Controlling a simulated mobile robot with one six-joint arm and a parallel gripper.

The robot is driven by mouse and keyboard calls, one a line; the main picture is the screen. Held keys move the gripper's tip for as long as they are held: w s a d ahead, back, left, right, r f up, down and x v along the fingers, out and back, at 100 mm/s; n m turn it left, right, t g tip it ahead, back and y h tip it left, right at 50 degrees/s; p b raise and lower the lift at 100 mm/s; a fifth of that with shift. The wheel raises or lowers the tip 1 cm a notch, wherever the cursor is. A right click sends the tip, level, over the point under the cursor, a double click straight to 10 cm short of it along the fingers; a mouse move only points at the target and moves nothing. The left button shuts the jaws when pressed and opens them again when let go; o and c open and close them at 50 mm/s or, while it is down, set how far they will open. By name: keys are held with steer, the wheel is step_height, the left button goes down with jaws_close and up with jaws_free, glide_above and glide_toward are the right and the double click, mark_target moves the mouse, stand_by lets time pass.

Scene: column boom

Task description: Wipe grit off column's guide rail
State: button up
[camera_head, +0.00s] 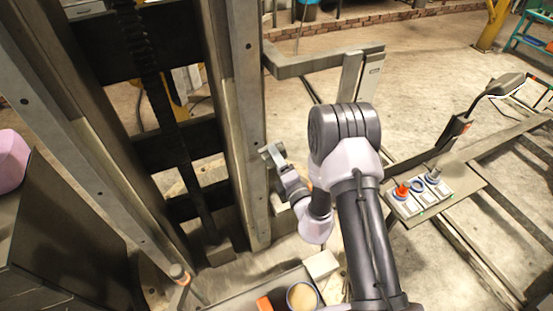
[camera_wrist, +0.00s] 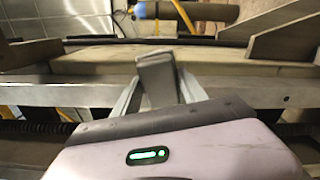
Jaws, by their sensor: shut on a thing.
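The column's guide rail (camera_head: 243,130) is a tall grey metal upright left of my arm in the head view. A long pale metal bar (camera_wrist: 60,94), which looks like the rail, crosses the wrist view. My gripper (camera_head: 272,156) is at the rail's right side, low down. In the wrist view my gripper (camera_wrist: 160,85) is shut on a small dark grey block (camera_wrist: 156,76), which stands up between the fingers in front of the bar. I cannot tell whether the block touches the rail. No grit can be made out at this size.
A tray (camera_head: 235,301) at the bottom holds an orange thing (camera_head: 264,304) and a round cup (camera_head: 301,296); a white block (camera_head: 321,264) is beside them. A control panel (camera_head: 455,192) with knobs is right of my arm. A bracket (camera_head: 325,62) juts right from the column.

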mark_target(269, 167)
steer(key=shift+s+a+r, duration=0.1)
steer(key=shift+s+a, duration=0.1)
steer(key=shift+a, duration=0.45)
steer(key=shift+s+a+r, duration=0.1)
steer(key=shift+s+a, duration=0.1)
steer(key=shift+a, duration=0.45)
step_height(269, 167, down, 4)
steer(key=b, duration=0.3)
steer(key=shift+f, duration=0.1)
steer(key=shift+s+a+r+p, duration=0.15)
steer(key=shift+s+a, duration=0.1)
steer(key=shift+a, duration=0.35)
steer(key=shift+s+a+r+p, duration=0.1)
steer(key=shift+s+a+p, duration=0.1)
steer(key=shift+a, duration=0.4)
step_height(269, 167, up, 4)
steer(key=p, duration=0.3)
steer(key=shift+r, duration=0.1)
steer(key=shift+s+d+f, duration=0.1)
steer(key=shift+f, duration=0.1)
steer(key=b+v, duration=0.2)
steer(key=v, duration=0.4)
steer(key=shift+b, duration=0.4)
